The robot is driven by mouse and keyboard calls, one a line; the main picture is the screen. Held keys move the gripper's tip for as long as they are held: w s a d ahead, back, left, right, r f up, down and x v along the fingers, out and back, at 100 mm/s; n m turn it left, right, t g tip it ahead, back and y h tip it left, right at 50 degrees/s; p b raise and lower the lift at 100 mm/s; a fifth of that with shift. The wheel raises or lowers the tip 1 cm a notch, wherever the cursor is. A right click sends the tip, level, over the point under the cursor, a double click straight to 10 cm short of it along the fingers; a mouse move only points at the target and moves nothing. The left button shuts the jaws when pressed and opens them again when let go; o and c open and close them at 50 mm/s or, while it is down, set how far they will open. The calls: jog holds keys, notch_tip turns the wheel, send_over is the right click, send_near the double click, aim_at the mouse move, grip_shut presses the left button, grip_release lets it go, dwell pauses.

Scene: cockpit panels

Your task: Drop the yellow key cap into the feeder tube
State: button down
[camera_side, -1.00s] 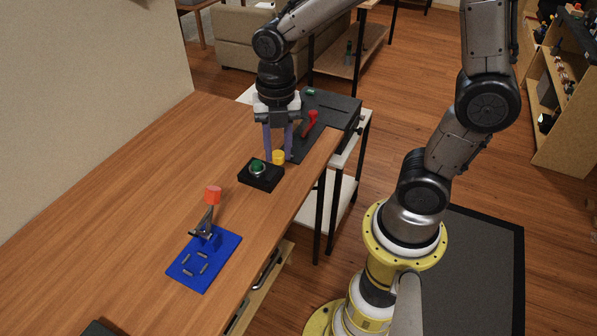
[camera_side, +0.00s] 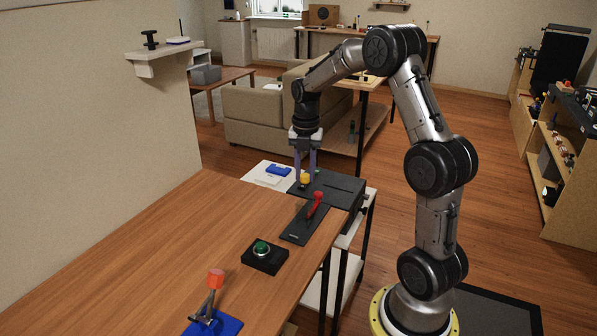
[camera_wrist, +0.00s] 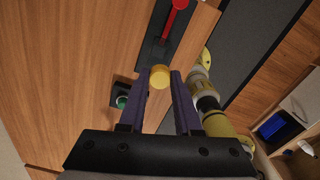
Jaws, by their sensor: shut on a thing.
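The yellow key cap (camera_side: 305,178) is between the fingertips of my gripper (camera_side: 305,175) in the side view. The cap also shows in the wrist view (camera_wrist: 160,76), a round yellow piece between the two purple fingers. My gripper points down and is shut on the cap. In the side view it overlaps the dark block (camera_side: 345,187) at the back end of the table; the gap beneath cannot be judged. I cannot make out the feeder tube clearly in either view now; the gripper and cap may hide it.
A red lever (camera_side: 315,202) rises from a dark plate in front of the block. A green button (camera_side: 261,248) sits on a black box nearer. An orange piece (camera_side: 216,278) stands by a blue plate (camera_side: 222,325) at the front. The wood table's left side is clear.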

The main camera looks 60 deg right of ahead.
notch_tip(320, 180, down, 6)
dwell(0.6)
jog(key=shift+f, duration=0.2)
dwell(1.5)
jog(key=shift+c, duration=0.2)
grip_release()
dwell(0.6)
jog(key=shift+r, duration=3.5)
jog(key=shift+a, duration=0.1)
